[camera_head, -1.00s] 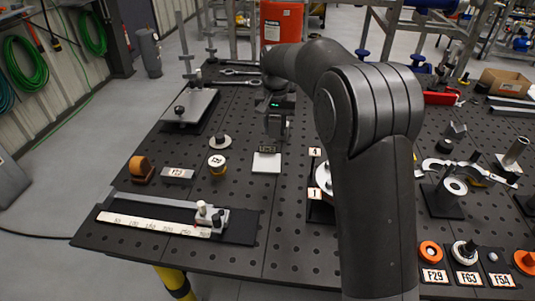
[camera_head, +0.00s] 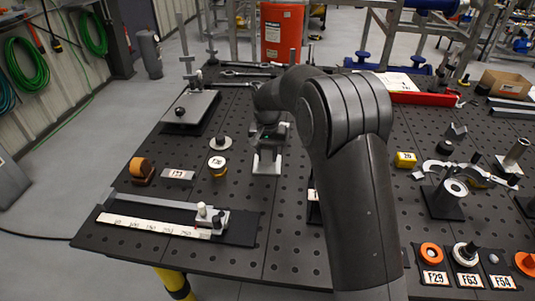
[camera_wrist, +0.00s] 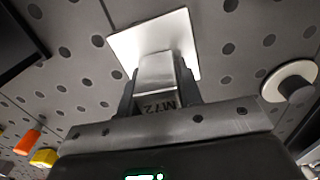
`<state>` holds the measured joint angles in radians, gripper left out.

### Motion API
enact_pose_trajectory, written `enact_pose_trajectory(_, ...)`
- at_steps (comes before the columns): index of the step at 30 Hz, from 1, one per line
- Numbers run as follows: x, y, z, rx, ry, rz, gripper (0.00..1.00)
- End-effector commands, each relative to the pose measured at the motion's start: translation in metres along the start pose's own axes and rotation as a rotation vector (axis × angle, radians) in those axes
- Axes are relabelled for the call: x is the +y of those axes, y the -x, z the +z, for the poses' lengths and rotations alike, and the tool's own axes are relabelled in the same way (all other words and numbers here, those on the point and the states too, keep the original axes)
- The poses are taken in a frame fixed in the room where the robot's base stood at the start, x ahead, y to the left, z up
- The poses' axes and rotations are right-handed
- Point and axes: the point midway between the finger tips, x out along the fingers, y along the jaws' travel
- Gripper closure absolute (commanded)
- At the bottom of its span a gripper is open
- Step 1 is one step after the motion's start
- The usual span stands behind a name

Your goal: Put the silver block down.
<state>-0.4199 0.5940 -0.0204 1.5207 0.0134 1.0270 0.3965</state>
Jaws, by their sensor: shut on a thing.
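My gripper (camera_head: 267,152) is low over a white square pad (camera_head: 266,168) on the dark perforated table. In the wrist view my gripper (camera_wrist: 158,88) is shut on the silver block (camera_wrist: 156,68), which has a dark label reading M72 on its near side. The block's far end lies over the white pad (camera_wrist: 190,30), and pad shows around it on several sides. I cannot tell whether the block touches the pad. In the head view my gripper mostly hides the block.
Left of the pad are a yellow-banded round piece (camera_head: 217,165), a labelled silver piece (camera_head: 178,175) and a brown roll (camera_head: 141,169). A ruler fixture (camera_head: 160,222) lies in front. My arm hides table to the right; bare table lies between pad and ruler.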

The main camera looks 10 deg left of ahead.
Motion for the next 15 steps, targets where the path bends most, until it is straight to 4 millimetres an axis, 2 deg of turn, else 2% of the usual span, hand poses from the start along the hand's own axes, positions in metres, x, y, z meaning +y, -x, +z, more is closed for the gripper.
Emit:
enact_pose_trajectory(7, 0.0001, -0.0024, 0.0000, 0.000, 0.000, 0.000, 0.96)
enact_pose_trajectory(8, 0.0001, -0.0026, 0.0001, 0.000, 0.000, 0.000, 0.66)
enact_pose_trajectory(15, 0.0001, -0.0022, 0.0000, 0.000, 0.000, 0.000, 0.46)
